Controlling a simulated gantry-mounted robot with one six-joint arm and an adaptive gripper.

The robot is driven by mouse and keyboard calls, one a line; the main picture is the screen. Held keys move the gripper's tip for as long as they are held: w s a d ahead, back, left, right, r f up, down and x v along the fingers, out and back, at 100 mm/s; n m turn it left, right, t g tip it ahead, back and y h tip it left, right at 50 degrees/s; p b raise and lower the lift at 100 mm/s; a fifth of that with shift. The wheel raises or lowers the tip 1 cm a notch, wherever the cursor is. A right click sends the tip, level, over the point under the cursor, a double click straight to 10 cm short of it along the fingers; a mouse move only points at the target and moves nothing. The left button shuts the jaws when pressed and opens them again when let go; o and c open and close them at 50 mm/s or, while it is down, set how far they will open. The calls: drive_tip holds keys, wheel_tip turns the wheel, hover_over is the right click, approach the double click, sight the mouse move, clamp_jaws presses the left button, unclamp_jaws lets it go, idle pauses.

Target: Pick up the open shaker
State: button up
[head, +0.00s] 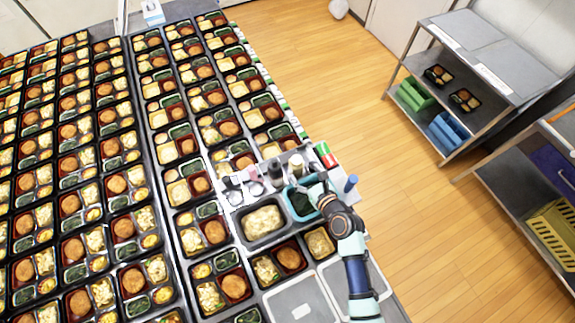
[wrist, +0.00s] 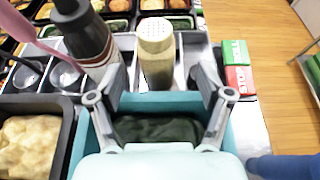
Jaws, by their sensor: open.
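A clear shaker (wrist: 157,62) with a pale perforated top and tan contents stands upright in a metal holder. It also shows in the head view (head: 297,164), just beyond my gripper (head: 310,186). In the wrist view my gripper (wrist: 158,88) is open, its fingers spread left and right over a teal tub. The shaker stands ahead, lined up with the gap between the fingers. I see no contact; whether its lower part is between the fingertips, I cannot tell.
A dark bottle with a red band (wrist: 92,40) stands close left of the shaker. The teal tub (wrist: 80,150) lies below the fingers, beside a black tub of pale food (wrist: 30,145). Several bento trays fill the table left.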

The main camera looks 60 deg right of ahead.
sight(300, 168)
drive_tip(key=x, duration=0.6)
drive_tip(key=shift+w+a+r, duration=0.1)
drive_tip(key=shift+w+r, duration=0.05)
drive_tip(key=shift+r, duration=0.05)
drive_tip(key=c, duration=1)
